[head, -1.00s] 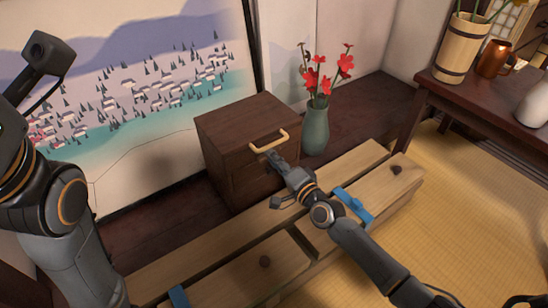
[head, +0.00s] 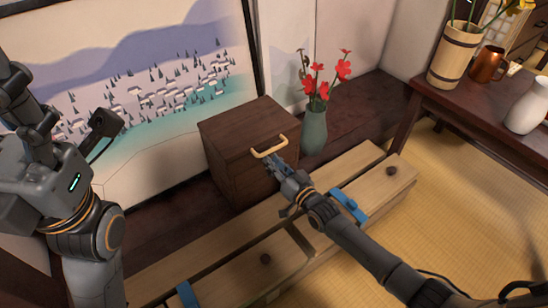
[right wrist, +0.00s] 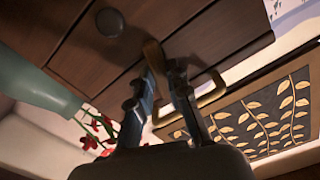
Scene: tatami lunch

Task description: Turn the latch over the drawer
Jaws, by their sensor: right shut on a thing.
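The dark wooden drawer box (head: 235,155) stands against the wall with a tan curved handle (head: 268,149) at its upper front. My right gripper (head: 272,165) is at the box front, just below the handle. In the right wrist view, a small brown wooden latch (right wrist: 152,52) lies against the drawer front at the fingertips of my right gripper (right wrist: 163,75), which is shut on it. The handle (right wrist: 212,97) and a round dark knob (right wrist: 110,22) also show there. In the head view the gripper hides the latch. My left arm is at the left; its fingers cannot be made out.
A green vase (head: 314,130) with red flowers stands close to the right of the box. A low plank bench (head: 225,280) with blue pieces runs in front of it. A table (head: 480,112) with a wooden bucket (head: 450,55) is at the right. Tatami at the right is clear.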

